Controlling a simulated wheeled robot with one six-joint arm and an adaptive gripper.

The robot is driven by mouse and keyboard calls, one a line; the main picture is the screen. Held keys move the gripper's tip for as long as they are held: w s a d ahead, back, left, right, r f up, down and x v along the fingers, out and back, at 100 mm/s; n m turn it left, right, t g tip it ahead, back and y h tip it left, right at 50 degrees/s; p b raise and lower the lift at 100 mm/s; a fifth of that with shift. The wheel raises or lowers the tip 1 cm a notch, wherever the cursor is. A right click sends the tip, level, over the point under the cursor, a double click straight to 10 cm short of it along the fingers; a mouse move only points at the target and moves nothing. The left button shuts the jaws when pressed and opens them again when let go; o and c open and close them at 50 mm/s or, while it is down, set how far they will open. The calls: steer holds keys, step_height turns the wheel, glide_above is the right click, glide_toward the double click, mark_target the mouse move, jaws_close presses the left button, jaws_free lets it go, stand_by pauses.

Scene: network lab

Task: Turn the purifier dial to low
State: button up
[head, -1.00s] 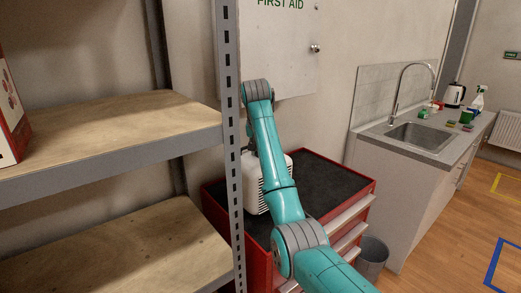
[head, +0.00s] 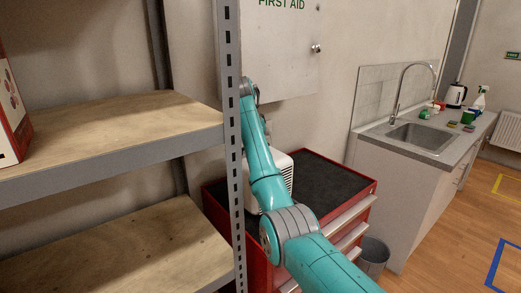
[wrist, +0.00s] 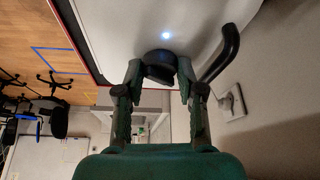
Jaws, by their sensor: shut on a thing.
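The purifier (head: 284,172) is a white box on the red tool cabinet in the head view, partly hidden behind my arm. In the wrist view the purifier's white face (wrist: 120,25) fills the upper part. Its dark round dial (wrist: 160,66) sits between my fingertips. My gripper (wrist: 155,72) is shut on the dial, with one finger on each side. A small light (wrist: 166,36) glows on the white face beside the dial. The dial's marks cannot be read. In the head view my gripper is hidden behind the shelf post and arm.
The shelf post (head: 233,150) stands close in front of my arm. The red cabinet's black top (head: 325,180) is clear to the right of the purifier. A black curved handle (wrist: 222,55) is near my right finger in the wrist view. A first aid cabinet (head: 285,45) hangs above.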

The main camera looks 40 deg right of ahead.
stand_by(0.5)
steer(key=o, duration=1.1)
steer(key=shift+o, duration=0.2)
